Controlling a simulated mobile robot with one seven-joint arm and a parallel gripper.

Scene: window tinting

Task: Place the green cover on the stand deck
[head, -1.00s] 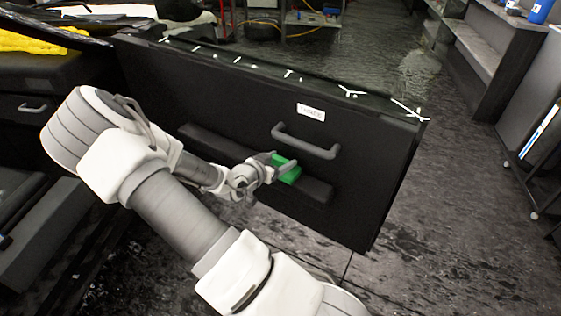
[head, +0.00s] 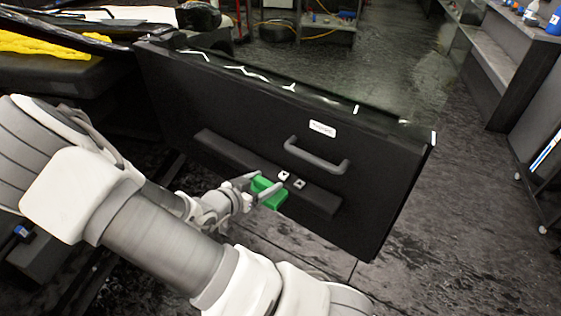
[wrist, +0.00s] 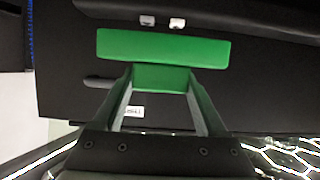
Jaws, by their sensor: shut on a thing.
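The green cover (head: 270,198) is a small green block held between the fingers of my gripper (head: 262,188), just in front of the black door panel (head: 225,112). In the wrist view the cover (wrist: 165,45) spans wide across the fingertips of my gripper (wrist: 160,78), which are shut on its narrower part. Two small light switches (head: 291,180) lie exposed on the door's armrest ledge (head: 318,199), beside the cover. I cannot identify the stand deck in these views.
A grey pull handle (head: 317,156) sticks out of the door above the ledge. Shelves with bottles (head: 534,12) stand at the far right. Yellow cloth (head: 40,42) lies at the upper left. The dark floor right of the door (head: 440,200) is clear.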

